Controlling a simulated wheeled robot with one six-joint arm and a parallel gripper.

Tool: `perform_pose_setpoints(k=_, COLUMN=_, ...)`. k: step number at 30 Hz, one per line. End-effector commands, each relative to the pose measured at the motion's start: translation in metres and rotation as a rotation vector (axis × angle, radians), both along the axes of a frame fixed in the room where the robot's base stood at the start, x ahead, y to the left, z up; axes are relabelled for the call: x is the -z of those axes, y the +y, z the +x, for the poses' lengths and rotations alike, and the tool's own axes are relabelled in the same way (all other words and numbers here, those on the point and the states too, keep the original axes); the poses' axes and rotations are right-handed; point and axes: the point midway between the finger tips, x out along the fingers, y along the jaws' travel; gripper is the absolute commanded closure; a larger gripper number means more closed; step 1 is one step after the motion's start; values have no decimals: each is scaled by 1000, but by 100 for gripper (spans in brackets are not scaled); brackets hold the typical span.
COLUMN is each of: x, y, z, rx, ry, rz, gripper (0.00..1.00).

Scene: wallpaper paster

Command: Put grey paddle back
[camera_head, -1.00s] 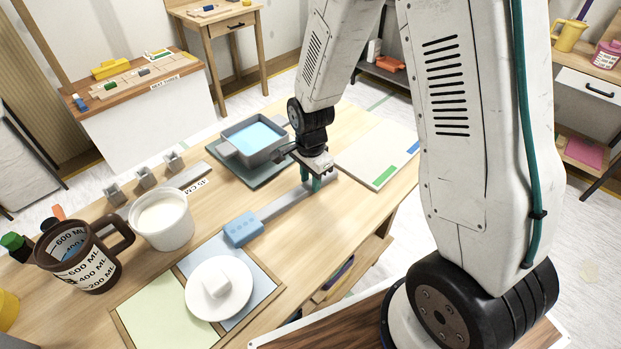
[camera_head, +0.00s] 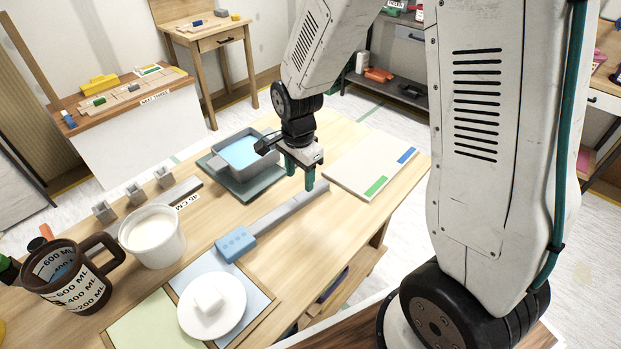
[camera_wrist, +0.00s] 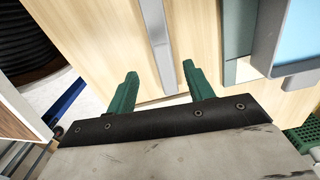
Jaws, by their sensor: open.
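A long flat grey paddle (camera_head: 285,208) with a blue block (camera_head: 236,243) at its near-left end lies on the wooden table. In the wrist view its grey bar (camera_wrist: 155,40) runs up between the finger directions. My gripper (camera_head: 300,177) is over the bar's far-right end. Its green fingers are apart and empty, and they also show in the wrist view (camera_wrist: 160,75). The fingers appear above the bar, but I cannot tell the exact gap. The blue block lies outside the wrist view.
A grey tray with blue liquid (camera_head: 243,152) stands behind on a dark board. A pale board (camera_head: 365,168) lies to the right. A white bucket (camera_head: 153,237), a brown measuring jug (camera_head: 70,280) and a white plate (camera_head: 211,306) stand nearer left. Small grey holders (camera_head: 134,194) line the left edge.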

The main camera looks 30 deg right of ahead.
Motion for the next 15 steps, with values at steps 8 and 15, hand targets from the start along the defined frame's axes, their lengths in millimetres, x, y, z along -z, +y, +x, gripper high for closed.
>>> perform_pose_setpoints(k=8, x=-34, y=-5, z=-11, rx=-97, ry=-16, rz=1, gripper=48)
perform_pose_setpoints(k=15, x=-121, y=-22, z=-65, rx=-453, ry=-54, rz=-9, gripper=48)
